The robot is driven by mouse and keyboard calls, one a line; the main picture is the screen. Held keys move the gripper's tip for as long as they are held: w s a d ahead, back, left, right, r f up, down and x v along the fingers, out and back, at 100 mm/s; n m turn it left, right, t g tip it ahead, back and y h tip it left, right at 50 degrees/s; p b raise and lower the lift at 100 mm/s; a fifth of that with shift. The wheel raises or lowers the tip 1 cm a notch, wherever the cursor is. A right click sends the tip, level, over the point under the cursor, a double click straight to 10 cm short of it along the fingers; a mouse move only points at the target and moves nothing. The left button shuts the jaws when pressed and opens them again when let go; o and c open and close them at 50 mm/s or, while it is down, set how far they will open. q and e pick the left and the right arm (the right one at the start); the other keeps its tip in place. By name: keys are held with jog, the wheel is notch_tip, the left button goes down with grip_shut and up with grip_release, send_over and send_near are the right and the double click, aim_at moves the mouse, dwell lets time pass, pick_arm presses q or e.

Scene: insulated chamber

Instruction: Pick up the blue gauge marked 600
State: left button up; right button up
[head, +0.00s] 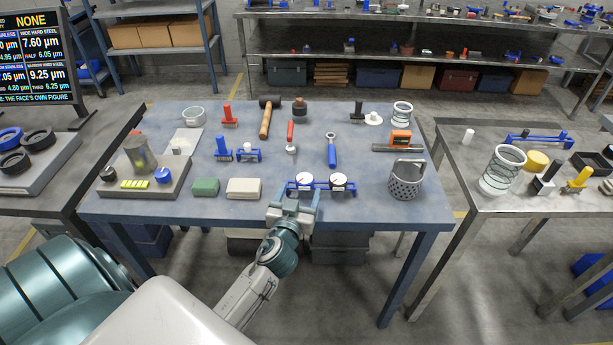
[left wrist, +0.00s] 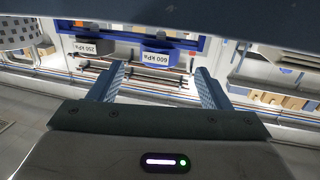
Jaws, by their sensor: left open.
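The other gauge (head: 338,180) appears to carry the "250 kPa" label (left wrist: 88,48). My left gripper (head: 293,203) is open and empty, just in front of the left gauge. In the left wrist view its fingers (left wrist: 160,78) lie to either side of the 600 label, with no visible contact. My right gripper is not in view.
A perforated grey basket (head: 406,180) stands right of the gauges. A beige block (head: 244,188) and a green block (head: 206,186) lie to the left. Behind are a blue-handled tool (head: 332,152), a red-handled tool (head: 291,133) and a hammer (head: 266,120).

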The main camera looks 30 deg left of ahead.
aim_at(302, 185)
pick_arm(q)
jog(key=shift+w+a, duration=0.15)
jog(key=shift+w, duration=0.55)
jog(key=p+x, duration=0.2)
jog(key=x, duration=0.2)
jog(key=shift+w+a+r+p, duration=0.1)
jog(key=shift+p, duration=0.2)
jog(key=shift+w+a+f, duration=0.1)
jog(key=shift+w+f, duration=0.1)
jog(key=shift+w, duration=0.1)
jog(key=shift+c, duration=0.2)
jog(key=c, duration=1.1)
